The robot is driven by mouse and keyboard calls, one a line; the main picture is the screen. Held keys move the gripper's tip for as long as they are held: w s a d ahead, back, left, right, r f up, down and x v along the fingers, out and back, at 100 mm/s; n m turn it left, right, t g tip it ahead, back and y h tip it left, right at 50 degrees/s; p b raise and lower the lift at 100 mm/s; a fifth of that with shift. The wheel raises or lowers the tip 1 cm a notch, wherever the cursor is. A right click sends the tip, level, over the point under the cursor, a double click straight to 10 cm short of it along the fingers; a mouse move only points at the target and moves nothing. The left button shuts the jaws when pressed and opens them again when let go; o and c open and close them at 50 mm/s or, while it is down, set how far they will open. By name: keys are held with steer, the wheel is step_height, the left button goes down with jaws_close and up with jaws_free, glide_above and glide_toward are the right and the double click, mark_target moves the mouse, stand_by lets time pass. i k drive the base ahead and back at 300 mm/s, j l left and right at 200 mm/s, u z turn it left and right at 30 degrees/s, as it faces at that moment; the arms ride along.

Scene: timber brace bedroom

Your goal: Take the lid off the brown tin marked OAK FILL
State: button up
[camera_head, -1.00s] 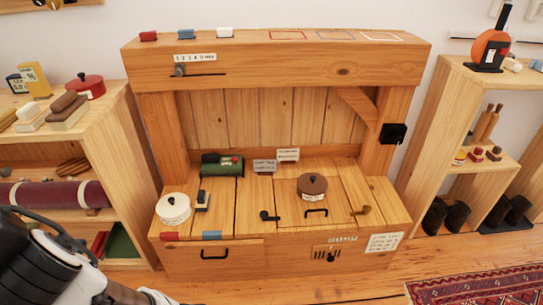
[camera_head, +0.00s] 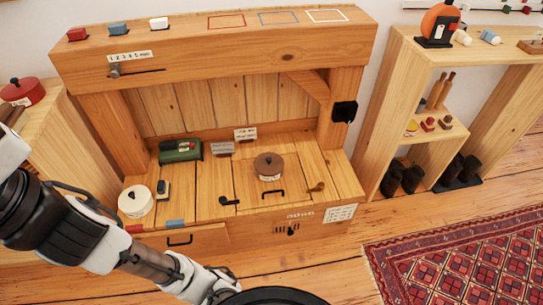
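A brown tin (camera_head: 268,167) with a dark brown lid and a small black knob stands upright on the bench surface, right of centre. A pale label is on its front, too small to read. The lid sits on the tin. My arm reaches in from the left along the bottom of the head view. A large dark round part of it shows at the bottom edge. My gripper's fingers are not in the frame.
A white tin (camera_head: 136,202) and a green case (camera_head: 180,151) stand on the bench's left side. A black handle (camera_head: 273,194) and latch lie in front of the brown tin. Shelves (camera_head: 395,110) stand right, a red rug (camera_head: 460,250) on the floor. The upper beam overhangs the bench.

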mark_target(266, 164)
steer(key=i+l+u, duration=0.2)
steer(key=i+l, duration=0.15)
steer(key=l, duration=0.3)
steer(key=i+l, duration=0.2)
steer(key=l, duration=0.15)
steer(key=i+l+u, duration=0.15)
steer(key=l, duration=0.15)
steer(key=i+l+u, duration=0.1)
steer(key=l, duration=0.3)
steer(key=i, duration=0.55)
